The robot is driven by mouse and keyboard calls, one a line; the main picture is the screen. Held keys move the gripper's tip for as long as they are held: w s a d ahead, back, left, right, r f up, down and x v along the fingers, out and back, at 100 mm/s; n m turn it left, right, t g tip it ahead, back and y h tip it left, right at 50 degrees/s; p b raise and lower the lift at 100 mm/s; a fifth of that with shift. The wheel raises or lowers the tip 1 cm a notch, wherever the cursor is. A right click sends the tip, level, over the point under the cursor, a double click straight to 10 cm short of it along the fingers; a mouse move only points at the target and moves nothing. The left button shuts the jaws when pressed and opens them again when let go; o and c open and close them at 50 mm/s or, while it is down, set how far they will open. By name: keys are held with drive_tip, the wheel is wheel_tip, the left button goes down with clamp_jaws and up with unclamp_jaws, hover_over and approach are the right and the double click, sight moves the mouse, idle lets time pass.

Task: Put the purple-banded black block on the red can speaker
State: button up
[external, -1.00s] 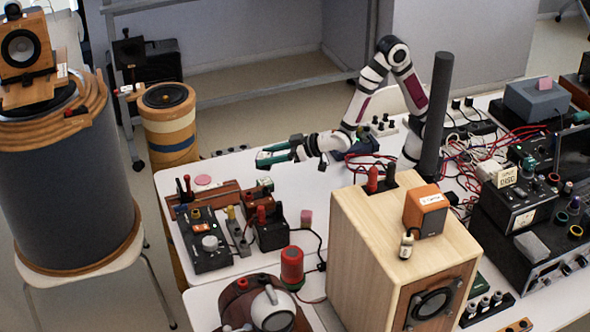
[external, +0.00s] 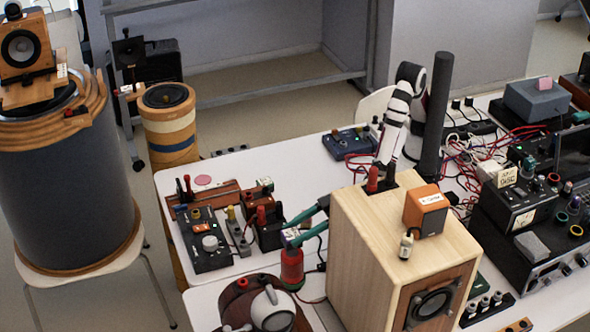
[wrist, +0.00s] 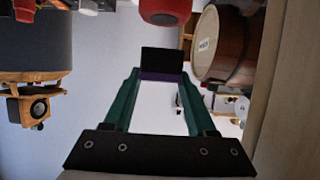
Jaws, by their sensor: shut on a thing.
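My gripper (external: 291,234) is shut on the purple-banded black block (wrist: 162,62). In the wrist view the block sits between the ends of the two green fingers (wrist: 159,88), its purple band on the near side. In the external view the fingers reach down from the right to the top of the red can speaker (external: 291,268), which stands upright beside the wooden cabinet. The block is small there and partly covered by the fingers. I cannot tell whether it touches the can's top. A red can-like thing (wrist: 165,10) shows at the top of the wrist view.
A large wooden speaker cabinet (external: 360,250) stands close to the right of the can. Black control boxes (external: 205,245) are to its left, and a white-and-brown round device (external: 270,308) is in front. The white table (external: 240,175) has clear space farther back.

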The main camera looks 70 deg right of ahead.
drive_tip(key=shift+f, duration=1.6)
drive_tip(key=shift+f, duration=0.15)
drive_tip(key=o, duration=1.4)
